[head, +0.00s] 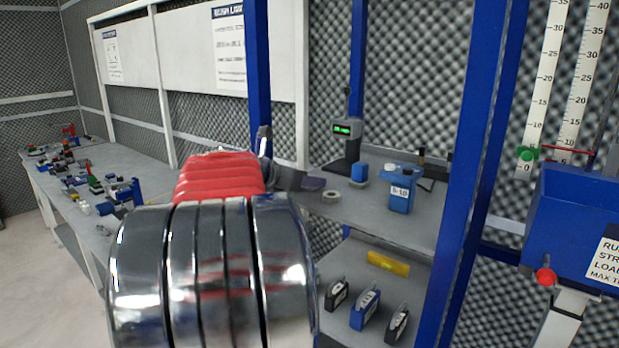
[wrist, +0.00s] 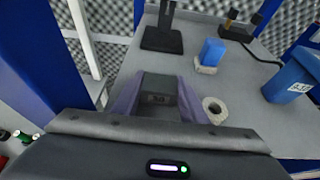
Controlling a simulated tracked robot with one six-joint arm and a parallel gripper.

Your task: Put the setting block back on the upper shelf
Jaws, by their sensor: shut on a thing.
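My gripper (head: 308,184) is over the left front part of the upper shelf (head: 375,218). In the wrist view, its two purple fingers (wrist: 158,104) are shut on a dark grey block (wrist: 158,99) with a small label, which I take as the setting block. In the head view my arm and gripper hide most of it. The grey upper shelf also shows in the wrist view (wrist: 190,62). I cannot tell whether the block touches the shelf.
A pale ring (wrist: 215,110) lies close right of my gripper. A blue block on a pale base (wrist: 210,55), a black stand (wrist: 162,38) and a labelled blue container (head: 401,192) stand on the upper shelf. A blue post (head: 258,80) rises at left. The lower shelf holds a yellow bar (head: 388,263).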

